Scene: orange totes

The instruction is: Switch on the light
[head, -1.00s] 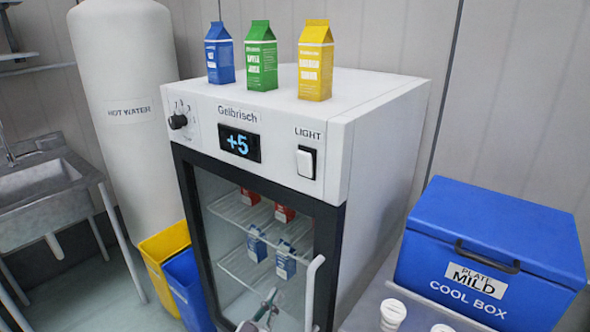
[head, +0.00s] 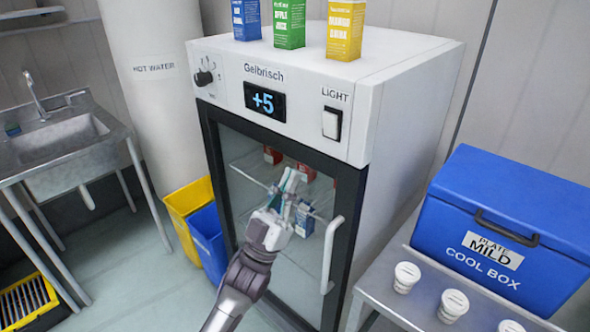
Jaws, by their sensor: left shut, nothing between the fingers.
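The light switch (head: 332,124) is a white rocker in a dark frame. It sits on the front panel of the white fridge (head: 400,95), under the word LIGHT, right of the +5 display (head: 264,101). My left gripper (head: 290,184) is shut and empty, pointing up in front of the fridge's glass door. It is below and left of the switch, apart from it. It hides part of the shelves and cartons inside. My right gripper is not in view.
The door handle (head: 331,255) stands out right of my left gripper. A dial (head: 204,78) is at the panel's left. Juice cartons (head: 289,25) stand on top. A blue cool box (head: 505,220) and white-lidded cups (head: 453,305) are on the right table. Yellow and blue bins stand left.

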